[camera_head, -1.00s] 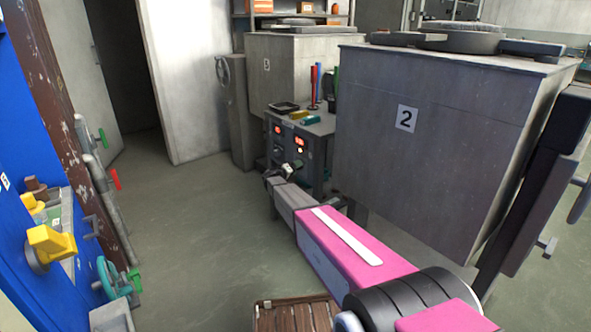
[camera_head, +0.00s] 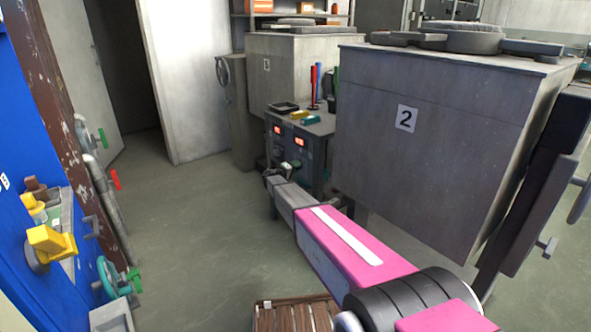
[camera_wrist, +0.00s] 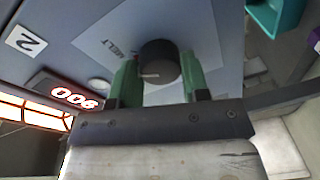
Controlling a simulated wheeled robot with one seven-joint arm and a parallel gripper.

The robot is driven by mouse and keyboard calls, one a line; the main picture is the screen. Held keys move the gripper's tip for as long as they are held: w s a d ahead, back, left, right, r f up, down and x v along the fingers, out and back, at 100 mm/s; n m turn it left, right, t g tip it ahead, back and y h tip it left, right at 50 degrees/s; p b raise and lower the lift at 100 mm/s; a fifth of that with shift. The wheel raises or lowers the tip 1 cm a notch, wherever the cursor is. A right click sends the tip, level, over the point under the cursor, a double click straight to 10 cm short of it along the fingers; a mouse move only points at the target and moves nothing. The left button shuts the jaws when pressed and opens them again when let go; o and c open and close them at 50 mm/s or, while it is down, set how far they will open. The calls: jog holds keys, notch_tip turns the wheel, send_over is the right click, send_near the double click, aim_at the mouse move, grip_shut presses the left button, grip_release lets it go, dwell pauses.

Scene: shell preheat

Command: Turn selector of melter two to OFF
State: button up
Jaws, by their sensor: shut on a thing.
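The selector (camera_wrist: 158,62) is a round black knob with a short pale mark, on a light panel plate marked MELT. In the wrist view, the green fingers of my gripper (camera_wrist: 158,82) stand on either side of the knob, shut on it. The mark points toward the left finger in this view; the OFF lettering cannot be made out. A plate with the number 2 (camera_wrist: 25,42) and a lit red display (camera_wrist: 76,97) appear upside down beside it. In the head view, my gripper (camera_head: 292,167) is small at the front of the control cabinet (camera_head: 318,128), and the knob is hidden.
The large grey box marked 2 (camera_head: 450,150) stands close to the right of my arm. A tray (camera_head: 283,107) and small coloured items lie on the cabinet top. A wooden crate (camera_head: 290,316) is below. The floor to the left is clear.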

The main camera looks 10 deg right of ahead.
jog(key=shift+w+a+n+g, duration=0.1)
jog(key=shift+n+g, duration=0.45)
jog(key=shift+n, duration=2.8)
jog(key=shift+n+g, duration=0.55)
jog(key=shift+n, duration=2.8)
jog(key=o, duration=0.9)
jog(key=shift+a, duration=0.1)
jog(key=v, duration=1)
jog(key=shift+a+f, duration=0.1)
jog(key=shift+a, duration=0.2)
